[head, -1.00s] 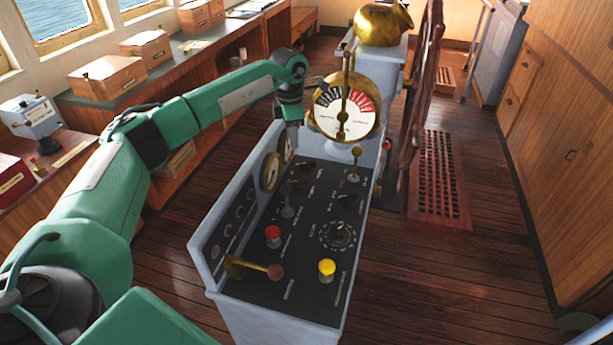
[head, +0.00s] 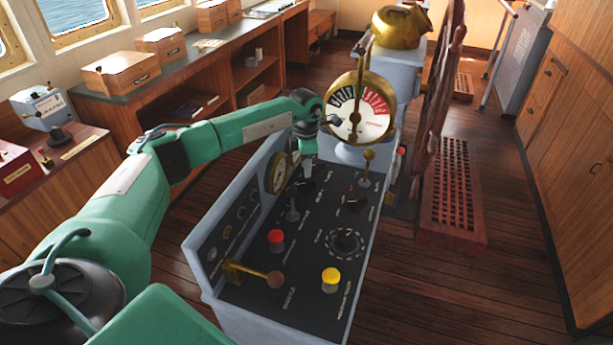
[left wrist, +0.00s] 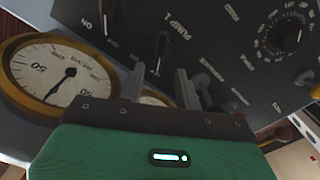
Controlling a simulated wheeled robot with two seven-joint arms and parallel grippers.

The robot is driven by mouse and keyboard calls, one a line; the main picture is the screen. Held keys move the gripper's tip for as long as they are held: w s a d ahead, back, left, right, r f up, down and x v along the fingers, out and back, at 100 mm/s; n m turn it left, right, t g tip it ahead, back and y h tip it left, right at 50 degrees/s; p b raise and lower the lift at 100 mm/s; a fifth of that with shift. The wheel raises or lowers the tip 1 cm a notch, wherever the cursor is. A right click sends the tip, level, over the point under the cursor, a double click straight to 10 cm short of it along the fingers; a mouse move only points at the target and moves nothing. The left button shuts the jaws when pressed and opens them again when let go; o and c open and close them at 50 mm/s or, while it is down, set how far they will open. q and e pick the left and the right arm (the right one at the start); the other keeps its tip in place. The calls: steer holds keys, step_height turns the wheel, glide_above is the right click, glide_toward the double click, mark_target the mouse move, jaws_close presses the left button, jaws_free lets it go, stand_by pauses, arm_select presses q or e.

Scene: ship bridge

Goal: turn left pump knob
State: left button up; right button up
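The left pump knob (head: 304,187) is a dark knob on the black top of the console, near its far left side. In the left wrist view, a dark knob with a pale pointer line (left wrist: 160,52) sits beside the "PUMP 1" lettering. My left gripper (head: 307,168) points down just over this knob. In the wrist view its two fingers (left wrist: 160,87) are apart, with the knob between and just beyond their tips. I cannot tell whether they touch it. My right gripper is not in view.
The console (head: 262,310) also carries a red button (head: 276,238), a yellow button (head: 331,277), a brass lever (head: 245,272), a second dark knob (head: 355,204) and a round dial (head: 345,243). Gauges (left wrist: 62,75) line its left wall. A brass telegraph (head: 357,112) stands behind.

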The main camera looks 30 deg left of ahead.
mark_target(306, 183)
arm_select(q)
step_height(306, 183, down, 6)
steer(key=shift+f+p, duration=0.15)
steer(key=shift+p, duration=0.55)
steer(key=shift+c, duration=0.4)
jaws_close()
